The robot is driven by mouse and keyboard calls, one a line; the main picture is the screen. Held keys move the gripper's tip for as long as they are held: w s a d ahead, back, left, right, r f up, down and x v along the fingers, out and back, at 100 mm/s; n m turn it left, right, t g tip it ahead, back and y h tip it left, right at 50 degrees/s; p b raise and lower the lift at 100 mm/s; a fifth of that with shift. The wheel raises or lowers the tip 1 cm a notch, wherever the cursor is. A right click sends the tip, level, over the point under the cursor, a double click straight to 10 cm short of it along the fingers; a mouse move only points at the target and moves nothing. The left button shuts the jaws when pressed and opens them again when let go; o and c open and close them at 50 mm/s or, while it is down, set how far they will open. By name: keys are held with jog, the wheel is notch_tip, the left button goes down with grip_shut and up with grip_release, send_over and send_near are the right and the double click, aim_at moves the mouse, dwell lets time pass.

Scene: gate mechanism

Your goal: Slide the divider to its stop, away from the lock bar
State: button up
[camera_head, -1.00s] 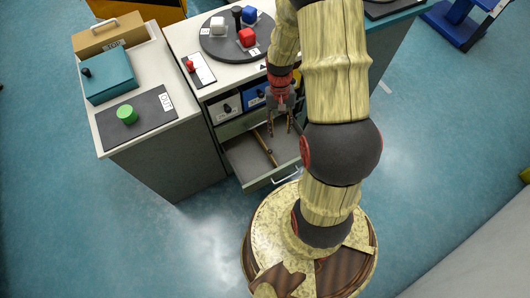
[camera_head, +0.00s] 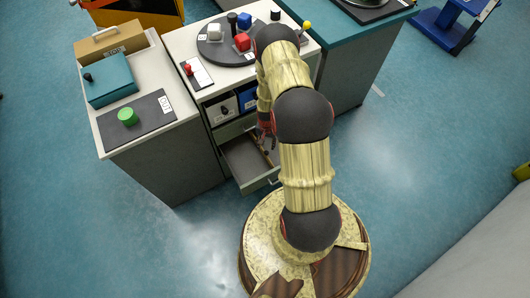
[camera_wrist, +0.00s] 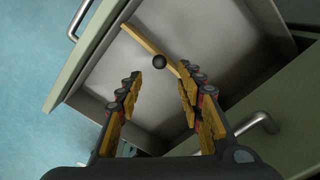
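In the wrist view a tan wooden strip (camera_wrist: 138,38), which looks like the divider, runs slantwise across the open grey drawer (camera_wrist: 88,70). A round black knob (camera_wrist: 159,61) stands at the strip. My gripper (camera_wrist: 160,76) is open, its two fingers apart with the knob between and just beyond the tips; I see no contact. The right finger hides part of the strip. In the head view the drawer (camera_head: 240,153) is pulled out, and my arm covers its right part and most of my gripper (camera_head: 266,141). I cannot pick out the lock bar.
A drawer handle (camera_wrist: 80,20) is at upper left in the wrist view, and another metal handle (camera_wrist: 250,128) is at lower right. Above the drawer are bins (camera_head: 222,108). A turntable (camera_head: 222,54) with blocks stands on top. Floor left of my base is clear.

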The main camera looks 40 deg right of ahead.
aim_at(266, 152)
notch_tip(266, 152, down, 7)
jog(key=shift+f+b, duration=0.1)
jog(key=shift+b, duration=0.9)
jog(key=shift+c, duration=0.4)
grip_shut()
